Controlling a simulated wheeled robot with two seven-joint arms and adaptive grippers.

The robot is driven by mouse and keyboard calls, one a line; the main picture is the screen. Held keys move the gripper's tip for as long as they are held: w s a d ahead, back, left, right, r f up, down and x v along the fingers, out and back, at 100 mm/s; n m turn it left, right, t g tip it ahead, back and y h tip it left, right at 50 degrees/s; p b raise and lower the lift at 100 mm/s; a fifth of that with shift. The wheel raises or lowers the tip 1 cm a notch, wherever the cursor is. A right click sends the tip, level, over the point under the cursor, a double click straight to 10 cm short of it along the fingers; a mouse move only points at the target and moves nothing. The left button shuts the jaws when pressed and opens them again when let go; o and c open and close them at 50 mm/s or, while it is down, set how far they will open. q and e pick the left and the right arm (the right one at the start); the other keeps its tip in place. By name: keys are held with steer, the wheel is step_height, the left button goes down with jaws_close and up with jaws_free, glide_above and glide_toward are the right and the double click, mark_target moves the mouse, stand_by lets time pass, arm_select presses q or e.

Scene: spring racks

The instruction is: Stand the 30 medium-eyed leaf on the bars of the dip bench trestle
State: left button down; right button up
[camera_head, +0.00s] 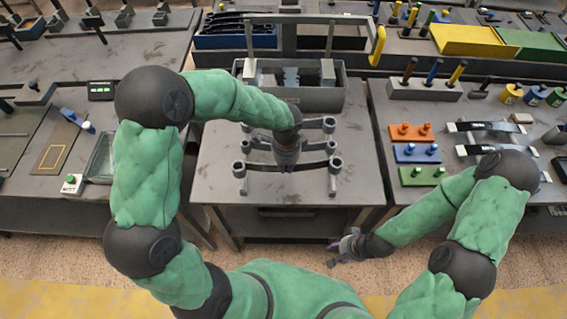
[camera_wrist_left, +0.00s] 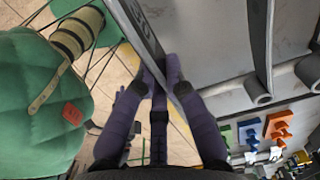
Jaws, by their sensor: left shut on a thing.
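My left gripper (camera_head: 287,165) is over the middle bench in the head view, its fingers largely hidden by the wrist. In the left wrist view its purple fingers (camera_wrist_left: 166,75) are shut on the edge of a grey metal leaf (camera_wrist_left: 150,28) with dark marking on its face; I cannot read the number. In the head view dark curved bars with round eyes (camera_head: 336,164) lie around the gripper; I cannot tell exactly which part is the held leaf and which the trestle, or whether they touch. My right gripper (camera_head: 343,249) hangs low in front of the bench, empty-looking.
A grey bin (camera_head: 290,98) with a tall frame and yellow handle (camera_head: 377,46) stands behind the bars. Orange, blue and green pegged blocks (camera_head: 411,132) and more leaves (camera_head: 480,127) lie on the right bench. The front of the middle bench (camera_head: 290,192) is clear.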

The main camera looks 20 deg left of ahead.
arm_select(q)
steer(key=shift+w+d+r+m, duration=0.1)
steer(key=shift+w+r+m, duration=0.15)
steer(key=shift+w+m, duration=0.1)
stand_by(0.3)
steer(key=shift+f+b, duration=1.7)
steer(key=shift+f, duration=0.75)
steer(key=shift+f+b, duration=0.3)
steer(key=shift+f, duration=0.2)
steer(key=c, duration=1.4)
jaws_free()
steer(key=o, duration=0.6)
steer(key=shift+s+f, duration=0.15)
steer(key=shift+s, duration=0.05)
steer(key=shift+o, duration=0.2)
